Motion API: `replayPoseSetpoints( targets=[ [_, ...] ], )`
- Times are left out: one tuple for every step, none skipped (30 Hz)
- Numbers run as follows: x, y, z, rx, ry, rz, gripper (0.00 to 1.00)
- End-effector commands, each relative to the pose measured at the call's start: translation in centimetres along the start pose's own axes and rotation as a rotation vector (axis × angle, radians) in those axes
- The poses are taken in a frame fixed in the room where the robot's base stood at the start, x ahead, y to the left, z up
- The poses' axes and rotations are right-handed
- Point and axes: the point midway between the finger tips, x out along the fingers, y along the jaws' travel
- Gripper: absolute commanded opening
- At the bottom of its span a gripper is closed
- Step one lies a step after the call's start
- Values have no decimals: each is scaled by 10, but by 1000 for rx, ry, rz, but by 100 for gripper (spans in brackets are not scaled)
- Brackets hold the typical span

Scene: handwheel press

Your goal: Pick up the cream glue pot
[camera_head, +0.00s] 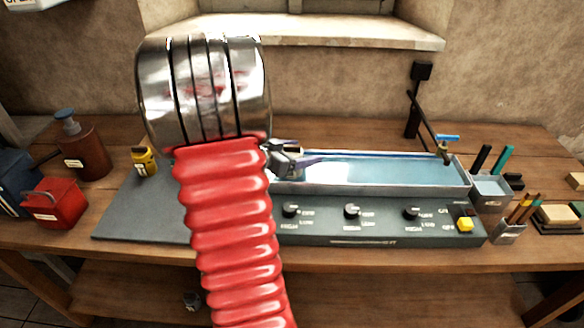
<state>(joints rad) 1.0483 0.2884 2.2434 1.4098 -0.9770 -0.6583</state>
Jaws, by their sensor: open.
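I cannot make out a cream glue pot in this view. My red ribbed arm and its shiny metal drum stand in front of the left middle of the bench and hide what is behind them. Part of my gripper (290,158) shows just right of the metal drum, by the left end of the long water trough (375,190). It is open, and I see nothing between its jaws; much of it is hidden.
A grey panel with black knobs (352,211) fronts the trough. A brown pump bottle (86,150), a red box (54,203) and a yellow container (144,161) stand left. Tool holders (490,190) and a tan block (558,214) stand right.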

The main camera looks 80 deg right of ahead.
Motion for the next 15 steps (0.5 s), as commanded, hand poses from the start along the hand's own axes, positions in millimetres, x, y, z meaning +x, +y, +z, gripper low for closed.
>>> replayPoseSetpoints(
  targets=[
    [0, 0, 0, 0, 0, 0, 67],
    [0, 0, 0, 0, 0, 0, 65],
    [0, 0, 0, 0, 0, 0, 62],
    [0, 0, 0, 0, 0, 0, 60],
    [0, 0, 0, 0, 0, 0, 58],
    [0, 0, 0, 0, 0, 0, 55],
    [0, 0, 0, 0, 0, 0, 53],
    [0, 0, 0, 0, 0, 0, 51],
    [0, 0, 0, 0, 0, 0, 48],
    [0, 0, 0, 0, 0, 0, 46],
    [0, 0, 0, 0, 0, 0, 44],
    [0, 0, 0, 0, 0, 0, 41],
    [0, 0, 0, 0, 0, 0, 39],
    [0, 0, 0, 0, 0, 0, 37],
    [0, 0, 0, 0, 0, 0, 34]
  ],
)
